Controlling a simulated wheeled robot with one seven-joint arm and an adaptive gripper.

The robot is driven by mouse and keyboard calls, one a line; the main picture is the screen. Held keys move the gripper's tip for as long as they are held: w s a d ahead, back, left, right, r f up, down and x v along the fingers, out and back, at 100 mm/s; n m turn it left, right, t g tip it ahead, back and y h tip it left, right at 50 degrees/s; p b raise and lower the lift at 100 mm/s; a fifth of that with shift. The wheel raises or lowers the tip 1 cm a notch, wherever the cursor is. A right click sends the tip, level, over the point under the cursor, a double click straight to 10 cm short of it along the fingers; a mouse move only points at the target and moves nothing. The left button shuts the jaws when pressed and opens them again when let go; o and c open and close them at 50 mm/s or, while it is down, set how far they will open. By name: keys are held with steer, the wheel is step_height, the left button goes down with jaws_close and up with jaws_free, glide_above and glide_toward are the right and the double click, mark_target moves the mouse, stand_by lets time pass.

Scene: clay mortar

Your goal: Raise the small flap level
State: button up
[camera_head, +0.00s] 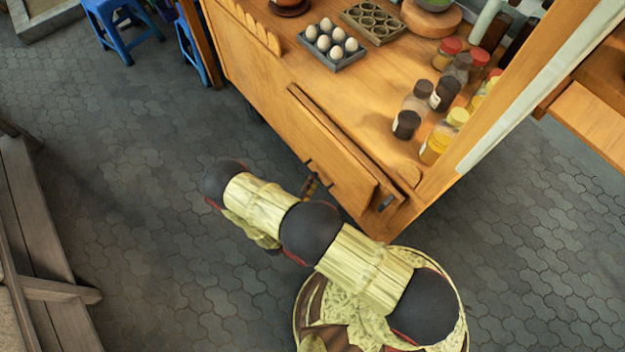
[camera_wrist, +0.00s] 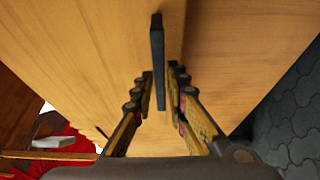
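The small flap (camera_head: 325,150) is a wooden panel hanging sloped down against the side of the wooden food cart. A dark handle sits at its lower edge, near my gripper (camera_head: 311,187), which is partly hidden behind my arm in the head view. In the wrist view the handle shows as a dark upright bar (camera_wrist: 158,60) between the fingers of my gripper (camera_wrist: 160,85). The fingers are drawn close in on both sides of the bar and look shut on it. Wood of the flap fills most of that view.
The cart top (camera_head: 385,75) holds an egg tray (camera_head: 334,45), a mold tray (camera_head: 373,22) and several jars (camera_head: 437,143) near the right post (camera_head: 500,100). Blue stools (camera_head: 122,25) stand at the upper left, a wooden bench (camera_head: 35,240) at the left. Paved floor (camera_head: 150,150) is clear.

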jaws_close()
stand_by(0.4)
steer(key=shift+a, duration=0.1)
steer(key=s+a+r+m+g+y+p, duration=0.3)
steer(key=s+a+r+g+y+p, duration=0.4)
steer(key=a+r+p, duration=0.7)
steer(key=s+r+g+y+p, duration=0.1)
steer(key=s+r+p, duration=0.2)
steer(key=r+p, duration=1.4)
steer(key=shift+a+r+m+g+y+p, duration=0.3)
steer(key=shift+a+r+m+y+p, duration=0.1)
steer(key=shift+p, duration=0.55)
steer(key=shift+d+f, duration=0.1)
steer(key=shift+d, duration=0.05)
